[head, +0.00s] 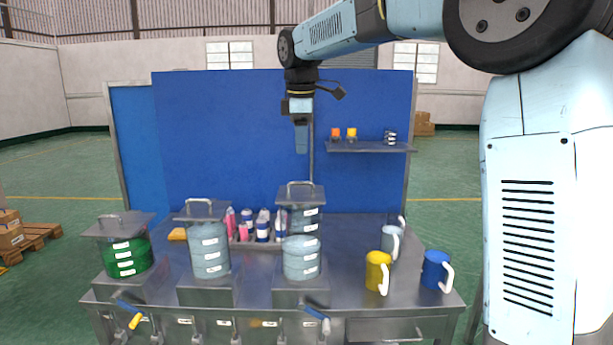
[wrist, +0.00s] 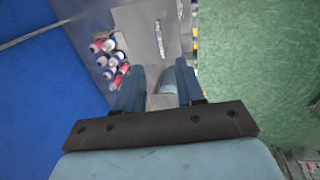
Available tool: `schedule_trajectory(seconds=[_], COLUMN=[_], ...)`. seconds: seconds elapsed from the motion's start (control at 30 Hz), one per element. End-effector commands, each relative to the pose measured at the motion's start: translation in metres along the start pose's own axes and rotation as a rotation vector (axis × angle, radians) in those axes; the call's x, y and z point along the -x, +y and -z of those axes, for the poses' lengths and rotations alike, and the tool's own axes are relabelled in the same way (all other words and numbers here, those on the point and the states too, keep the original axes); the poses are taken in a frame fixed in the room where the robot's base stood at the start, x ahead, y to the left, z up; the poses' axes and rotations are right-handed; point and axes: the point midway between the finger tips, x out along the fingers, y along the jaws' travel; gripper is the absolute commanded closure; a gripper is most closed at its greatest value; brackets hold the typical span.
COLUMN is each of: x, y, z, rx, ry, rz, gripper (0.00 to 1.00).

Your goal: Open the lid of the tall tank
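The tall tank (head: 302,258) stands at the right of the tank row in the head view, a clear cylinder with light-blue liquid and white labels. Its grey square lid (head: 287,197) lies flat on top, closed, with an arched handle (head: 300,183). A grey surface and a pale-blue shape show between the fingers, probably part of the tall tank; the view is too partial to be sure.
A middle tank (head: 209,250) and a green tank (head: 125,258) stand left of the tall tank. Bottles in a tray (head: 254,246) sit behind them. Yellow (head: 375,271) and blue (head: 433,270) mugs stand to the right. A blue panel (head: 235,140) with a shelf (head: 368,147) rises behind.

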Motion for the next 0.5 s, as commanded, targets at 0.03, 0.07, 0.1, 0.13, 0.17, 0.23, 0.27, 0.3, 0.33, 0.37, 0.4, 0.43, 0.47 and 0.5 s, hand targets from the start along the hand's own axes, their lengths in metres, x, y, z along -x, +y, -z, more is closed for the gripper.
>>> schedule_trajectory(seconds=[0.03, 0.07, 0.1, 0.13, 0.17, 0.23, 0.27, 0.3, 0.33, 0.37, 0.4, 0.43, 0.47, 0.5], x=[-0.01, -0.016, -0.023, -0.028, -0.034, -0.046, -0.051, -0.058, -0.062, -0.067, -0.073, -0.077, -0.08, -0.085], y=[0.0, -0.001, -0.001, 0.0, 0.0, -0.001, -0.001, 0.0, -0.001, 0.0, -0.001, -0.001, 0.0, 0.0], z=[0.0, 0.0, 0.0, 0.0, -0.001, -0.001, -0.001, -0.001, -0.001, -0.001, -0.001, -0.001, -0.001, -0.001], rx=[0.0, 0.0, 0.0, 0.0, -0.001, -0.001, -0.001, -0.001, -0.001, -0.001, -0.001, -0.001, -0.001, -0.001], ry=[-0.001, -0.001, -0.001, -0.001, -0.002, -0.001, -0.001, -0.001, -0.001, -0.001, -0.001, -0.001, -0.001, 0.0], rz=[0.002, 0.003, 0.003, 0.002, 0.003, 0.003, 0.003, 0.003, 0.003, 0.002, 0.002, 0.002, 0.002, 0.001], gripper=[0.62, 0.62, 0.62, 0.62, 0.62, 0.62, 0.62, 0.62, 0.62, 0.62, 0.62, 0.62, 0.62, 0.62])
